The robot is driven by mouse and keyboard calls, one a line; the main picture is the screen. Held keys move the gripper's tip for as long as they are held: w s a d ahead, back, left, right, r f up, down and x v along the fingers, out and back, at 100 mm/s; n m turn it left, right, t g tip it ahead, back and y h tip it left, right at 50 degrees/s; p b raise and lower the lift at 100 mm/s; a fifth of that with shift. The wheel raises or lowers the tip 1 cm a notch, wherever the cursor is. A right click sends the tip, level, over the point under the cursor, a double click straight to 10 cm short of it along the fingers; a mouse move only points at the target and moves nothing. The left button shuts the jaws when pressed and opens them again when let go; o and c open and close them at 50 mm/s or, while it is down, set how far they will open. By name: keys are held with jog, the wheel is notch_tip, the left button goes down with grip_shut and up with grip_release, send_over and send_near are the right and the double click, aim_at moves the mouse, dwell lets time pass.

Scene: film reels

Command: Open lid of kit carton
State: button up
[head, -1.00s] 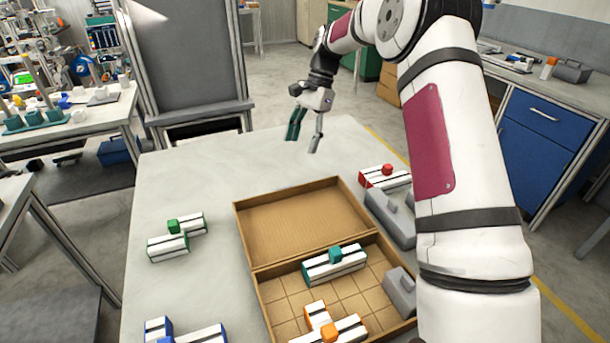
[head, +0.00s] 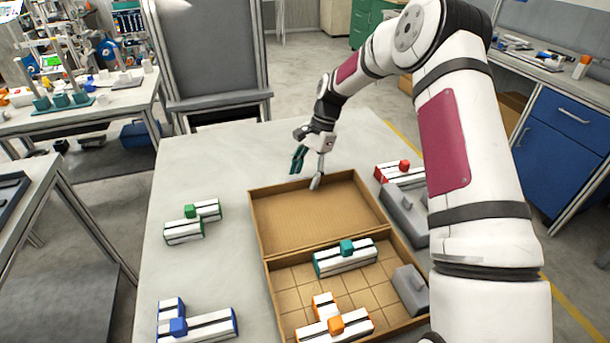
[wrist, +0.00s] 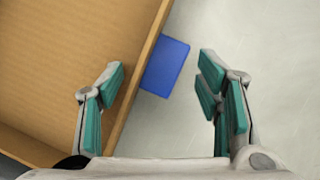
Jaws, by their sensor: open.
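The brown kit carton (head: 272,312) stands on the table with its lid (head: 310,222) swung back open, away from the base. Teal (head: 345,259) and orange-and-white (head: 335,327) pieces and a grey piece (head: 410,288) are in the gridded base. My gripper (head: 308,171) is open and empty at the lid's far edge. In the wrist view, a blue tab (wrist: 165,66) sticks out from the lid's rim (wrist: 137,92) and lies between my spread fingers (wrist: 161,82). One finger is over the lid, the other over the table. Whether a finger touches the lid is unclear.
Green-and-white pieces (head: 186,230) and blue-and-white pieces (head: 205,326) lie on the table left of the carton. Red-and-white pieces (head: 400,173) and a grey block (head: 402,212) are on its right. The table's far left (head: 210,165) is clear.

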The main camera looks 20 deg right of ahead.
jog(key=shift+a+f, duration=0.15)
jog(key=shift+f, duration=0.2)
jog(key=shift+c, duration=0.5)
grip_shut()
notch_tip(320, 180, up, 9)
jog(key=s+t+p, duration=0.1)
jog(key=t+p, duration=0.1)
jog(key=p, duration=0.3)
jog(key=shift+s+f+n+t+p, duration=0.2)
jog(key=shift+s+n+t+p, duration=0.1)
jog(key=shift+t+p, duration=0.1)
jog(key=shift+w+a, duration=0.1)
jog(key=shift+o, duration=0.5)
grip_release()
jog(key=shift+f, duration=0.1)
jog(key=v, duration=1.2)
